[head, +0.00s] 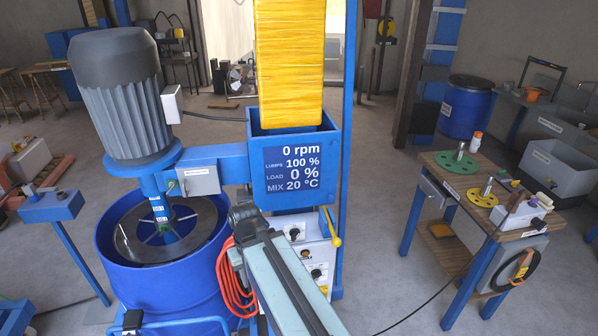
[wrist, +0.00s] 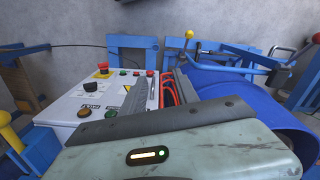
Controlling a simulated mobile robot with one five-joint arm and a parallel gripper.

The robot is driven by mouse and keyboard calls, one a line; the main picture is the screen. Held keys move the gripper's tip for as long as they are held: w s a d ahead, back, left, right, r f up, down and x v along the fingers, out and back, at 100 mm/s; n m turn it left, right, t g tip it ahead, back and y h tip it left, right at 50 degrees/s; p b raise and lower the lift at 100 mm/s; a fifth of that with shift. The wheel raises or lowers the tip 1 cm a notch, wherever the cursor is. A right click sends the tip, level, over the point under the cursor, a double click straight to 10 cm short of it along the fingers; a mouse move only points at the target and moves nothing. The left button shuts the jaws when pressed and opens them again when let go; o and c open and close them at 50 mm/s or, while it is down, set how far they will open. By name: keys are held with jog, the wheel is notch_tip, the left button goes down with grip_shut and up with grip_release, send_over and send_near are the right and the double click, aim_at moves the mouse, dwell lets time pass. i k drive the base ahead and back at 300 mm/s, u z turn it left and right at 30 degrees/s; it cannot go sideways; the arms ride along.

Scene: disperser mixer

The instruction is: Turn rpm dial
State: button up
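The mixer's display (head: 293,170) reads 0 rpm, lumps 100 %, load 0 % and mix 20 °C. The white control panel (head: 318,252) is below it in the head view, partly hidden by my arm. It carries an upper dark dial (head: 294,233) and a lower one (head: 318,273); their labels are too small to read. My gripper (head: 243,213) is left of the panel, apart from the dials. Its opening is not clear.
The blue vat (head: 160,285) stands left under the grey motor (head: 122,95). A red coiled cable (head: 232,280) hangs beside my arm. A yellow-knobbed lever (head: 333,238) is right of the panel. A tool table (head: 450,167) stands at right, with clear floor between.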

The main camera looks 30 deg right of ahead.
aim_at(316, 274)
jog(key=z, duration=0.95)
jog(key=k, duration=1.5)
jog(key=u, duration=1.2)
jog(key=i, duration=1)
jog(key=z, duration=0.05)
